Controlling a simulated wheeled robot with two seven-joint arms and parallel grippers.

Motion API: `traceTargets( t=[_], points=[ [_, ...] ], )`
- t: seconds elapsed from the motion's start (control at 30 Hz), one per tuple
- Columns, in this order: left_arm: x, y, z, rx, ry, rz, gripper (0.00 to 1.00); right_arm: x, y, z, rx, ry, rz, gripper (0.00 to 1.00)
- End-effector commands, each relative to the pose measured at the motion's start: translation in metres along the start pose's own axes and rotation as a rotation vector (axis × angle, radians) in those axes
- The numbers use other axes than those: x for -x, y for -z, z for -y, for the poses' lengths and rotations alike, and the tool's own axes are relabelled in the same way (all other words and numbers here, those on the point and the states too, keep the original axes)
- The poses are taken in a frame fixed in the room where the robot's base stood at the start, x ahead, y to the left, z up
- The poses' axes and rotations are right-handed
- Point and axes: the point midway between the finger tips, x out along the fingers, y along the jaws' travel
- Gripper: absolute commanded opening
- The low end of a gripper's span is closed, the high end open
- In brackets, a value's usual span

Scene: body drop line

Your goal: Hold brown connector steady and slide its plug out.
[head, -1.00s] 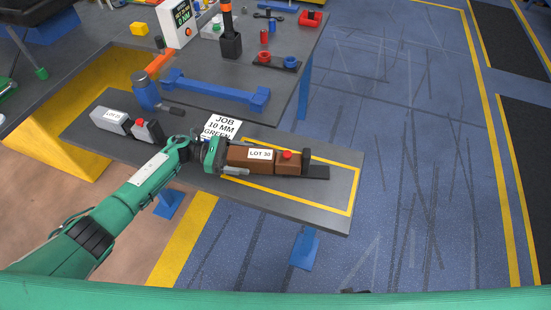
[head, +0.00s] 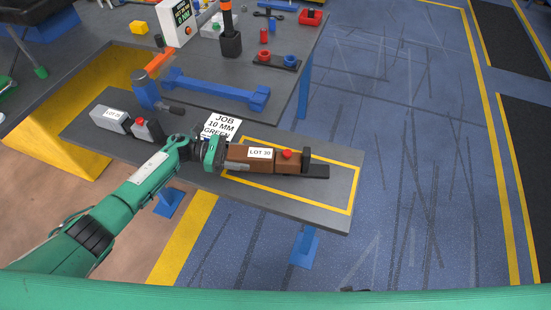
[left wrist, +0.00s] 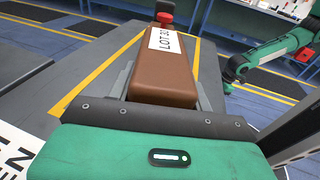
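The brown connector (head: 236,154) lies on the grey bench board inside a yellow outline, with a white LOT 30 label. The two look joined, with a thin seam. My left gripper (head: 236,160) is at the connector's left end, one finger on each side and against its sides. In the left wrist view the connector (left wrist: 163,75) runs straight away between the fingers.
A grey connector (head: 110,119) with a red button lies left on the same board. A JOB 10 MM GREEN card (head: 222,126) stands behind my gripper. A blue bar-shaped fixture (head: 215,92) lies beyond. The floor to the right is clear.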

Motion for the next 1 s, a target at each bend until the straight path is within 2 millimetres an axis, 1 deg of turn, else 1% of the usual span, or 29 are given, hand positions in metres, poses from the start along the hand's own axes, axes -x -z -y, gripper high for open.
traceTargets(
  t=[0.03, 0.07, 1.0],
  points=[
    [0.0001, 0.0000, 0.0000, 0.000, 0.000, 0.000, 0.17, 0.0000, 0.0000, 0.0000, 0.000, 0.000, 0.000, 0.44],
    [0.0000, -0.0010, -0.0004, -0.001, 0.000, 0.001, 0.11, 0.0001, 0.0000, 0.0000, 0.000, 0.000, 0.000, 0.44],
    [-0.0001, 0.0027, 0.0002, 0.000, 0.000, -0.001, 0.11, -0.0083, -0.0014, 0.0000, 0.000, 0.000, 0.000, 0.44]
  ],
)
